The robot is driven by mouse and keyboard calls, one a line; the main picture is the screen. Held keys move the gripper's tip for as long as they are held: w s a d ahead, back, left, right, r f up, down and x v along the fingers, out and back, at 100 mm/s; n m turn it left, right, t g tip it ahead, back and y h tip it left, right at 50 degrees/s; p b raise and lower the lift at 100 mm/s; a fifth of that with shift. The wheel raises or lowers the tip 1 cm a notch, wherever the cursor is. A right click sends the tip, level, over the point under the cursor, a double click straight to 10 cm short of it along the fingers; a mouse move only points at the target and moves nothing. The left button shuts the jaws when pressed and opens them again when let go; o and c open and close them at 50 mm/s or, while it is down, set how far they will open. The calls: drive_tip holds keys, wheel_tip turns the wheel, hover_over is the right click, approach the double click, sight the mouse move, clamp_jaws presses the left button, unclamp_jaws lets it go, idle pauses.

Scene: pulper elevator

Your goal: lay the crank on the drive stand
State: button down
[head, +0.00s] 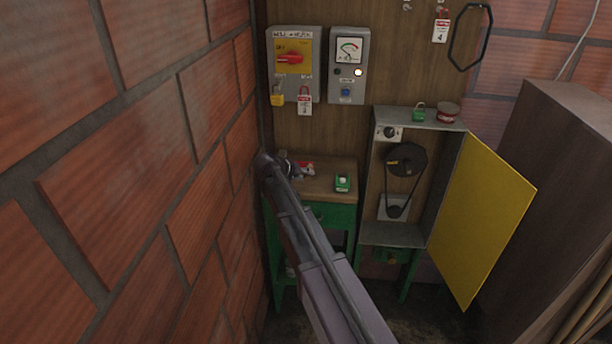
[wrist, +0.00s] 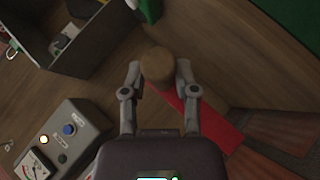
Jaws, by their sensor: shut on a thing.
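My gripper (wrist: 160,85) is shut on the brown wooden grip of the crank (wrist: 157,65). A red bar, which appears to be the crank's arm, runs from behind the grip toward the lower right in the wrist view. In the head view my gripper (head: 285,165) is over the left back part of the green bench, with a bit of red beside it. The open grey cabinet with dark pulleys and a belt, apparently the drive stand (head: 432,190), stands to the right of the gripper. I cannot tell whether the crank touches the bench top.
The wooden-topped green bench (head: 318,190) holds a small green object (head: 342,183). A yellow door (head: 482,220) hangs open on the cabinet's right. A green padlock (head: 418,112) and a red tin (head: 448,112) sit on its top. A brick wall (head: 150,180) is close on the left.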

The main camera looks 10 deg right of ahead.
drive_tip(key=shift+f+b, duration=4.05)
drive_tip(key=shift+f, duration=0.1)
drive_tip(key=shift+c, duration=1.5)
unclamp_jaws()
drive_tip(key=shift+r, duration=0.15)
